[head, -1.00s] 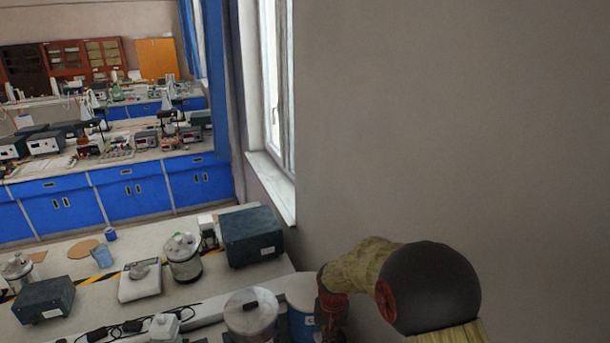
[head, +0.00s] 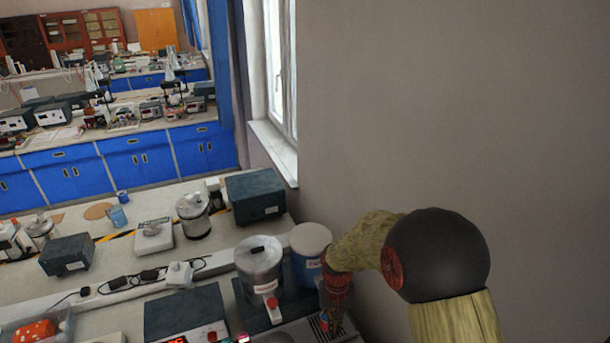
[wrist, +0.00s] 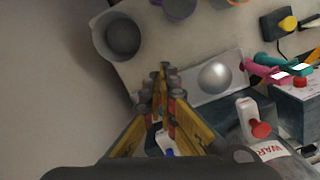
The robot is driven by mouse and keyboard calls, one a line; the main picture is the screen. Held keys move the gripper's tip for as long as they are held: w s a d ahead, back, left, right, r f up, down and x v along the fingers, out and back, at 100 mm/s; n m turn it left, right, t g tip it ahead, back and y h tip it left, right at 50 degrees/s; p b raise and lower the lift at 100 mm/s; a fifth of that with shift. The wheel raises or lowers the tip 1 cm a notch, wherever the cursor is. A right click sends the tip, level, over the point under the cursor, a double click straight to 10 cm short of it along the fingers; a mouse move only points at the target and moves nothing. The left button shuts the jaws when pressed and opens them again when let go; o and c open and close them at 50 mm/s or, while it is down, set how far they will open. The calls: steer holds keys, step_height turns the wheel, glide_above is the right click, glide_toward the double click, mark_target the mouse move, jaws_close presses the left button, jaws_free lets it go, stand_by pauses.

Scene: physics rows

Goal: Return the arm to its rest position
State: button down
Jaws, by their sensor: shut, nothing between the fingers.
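My arm (head: 438,255) is at the lower right of the head view, bent beside the bare wall, with its far end lowered over the bench (head: 95,270). In the wrist view my gripper (wrist: 162,90) points down over the bench, its yellow fingers drawn together with nothing held between them. Its tips show near a silver ball on a pale plate (wrist: 215,78).
A blue drum with a pale lid (head: 310,258) and a metal canister (head: 260,262) stand close beside my arm. A dark box (head: 255,195) stands behind them. The grey wall (head: 450,110) bounds the right side. Cables and instruments crowd the bench.

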steer(key=s+d+r+t+b, duration=0.2)
steer(key=s+d+r+b, duration=0.1)
steer(key=s+b, duration=0.4)
steer(key=s+d+r+t+b, duration=0.2)
steer(key=s+d+r+b, duration=0.1)
steer(key=s+b, duration=0.4)
steer(key=s+d+r+t+b, duration=0.2)
steer(key=s+d+b, duration=0.2)
steer(key=s+b, duration=0.4)
steer(key=shift+d+r+t+b, duration=0.2)
steer(key=shift+r+t+b, duration=0.1)
steer(key=shift+r+t, duration=0.1)
